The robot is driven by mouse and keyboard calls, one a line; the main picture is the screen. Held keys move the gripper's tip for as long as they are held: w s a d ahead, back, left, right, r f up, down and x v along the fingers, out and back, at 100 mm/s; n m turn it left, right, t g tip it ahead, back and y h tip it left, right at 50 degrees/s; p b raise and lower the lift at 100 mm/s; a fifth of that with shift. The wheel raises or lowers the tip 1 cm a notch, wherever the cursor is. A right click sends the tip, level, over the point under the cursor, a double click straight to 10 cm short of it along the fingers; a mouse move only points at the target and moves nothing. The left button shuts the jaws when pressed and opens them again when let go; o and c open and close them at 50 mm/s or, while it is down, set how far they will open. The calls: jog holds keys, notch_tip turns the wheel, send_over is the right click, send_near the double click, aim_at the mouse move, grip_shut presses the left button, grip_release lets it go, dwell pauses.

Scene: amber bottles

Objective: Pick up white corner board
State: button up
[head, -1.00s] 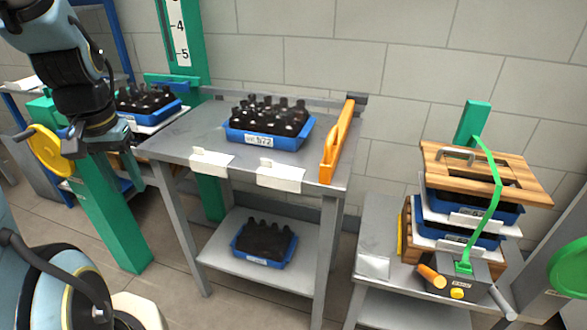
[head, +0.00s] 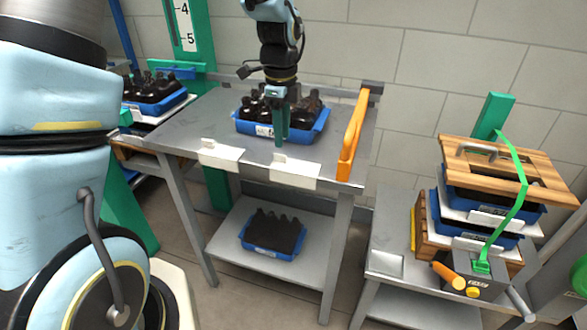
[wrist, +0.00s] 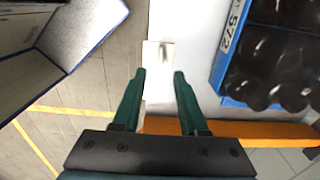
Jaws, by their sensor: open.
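Two white corner boards sit over the front edge of the grey table, a left one (head: 220,154) and a right one (head: 290,172). My gripper (head: 281,142) points down over the table, in front of the blue crate and above and behind the right board in the head view. In the wrist view my gripper (wrist: 160,73) has its two green fingers apart with nothing gripped. One white corner board (wrist: 157,52) shows just beyond and between the fingertips, along the table edge. The gap in height between fingertips and board is hard to tell.
A blue crate of dark bottles (head: 308,132) stands close behind my gripper. An orange bar (head: 352,138) rises along the table's right edge. Another bottle crate (head: 272,234) is on the lower shelf. A strapped stack with a wooden lid (head: 500,172) stands at the right.

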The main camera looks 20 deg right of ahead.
aim_at(284, 170)
jog(key=shift+s+f+p, duration=0.1)
jog(key=shift+f+p, duration=1.1)
jog(key=shift+f, duration=1.75)
grip_shut()
